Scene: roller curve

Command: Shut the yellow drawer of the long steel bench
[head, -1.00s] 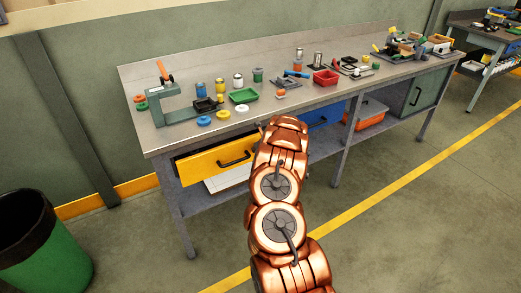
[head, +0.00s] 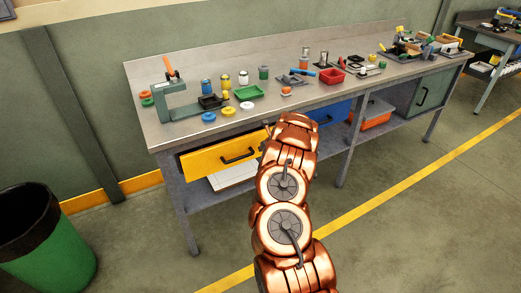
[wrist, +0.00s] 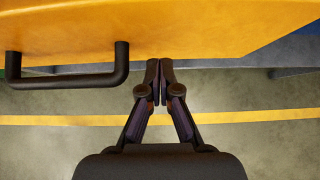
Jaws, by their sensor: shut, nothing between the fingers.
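The yellow drawer (head: 212,161) is under the left part of the long steel bench (head: 180,131). Its front stands out from the bench, so it looks partly open. It has a black bar handle (head: 238,156). In the wrist view the yellow drawer (wrist: 165,32) fills the top, with its handle (wrist: 70,81) at the left. My gripper (wrist: 159,66) is shut and empty, right of the handle and near the drawer's front edge. I cannot tell whether the fingertips touch it. In the head view my arm hides the gripper and the drawer's right end.
Small parts, cups and trays crowd the bench top, with a green clamp (head: 170,107) at the left. A blue drawer (head: 330,113) and a green cabinet door (head: 425,92) are further right. A green bin (head: 55,245) stands at lower left. The floor in front is clear.

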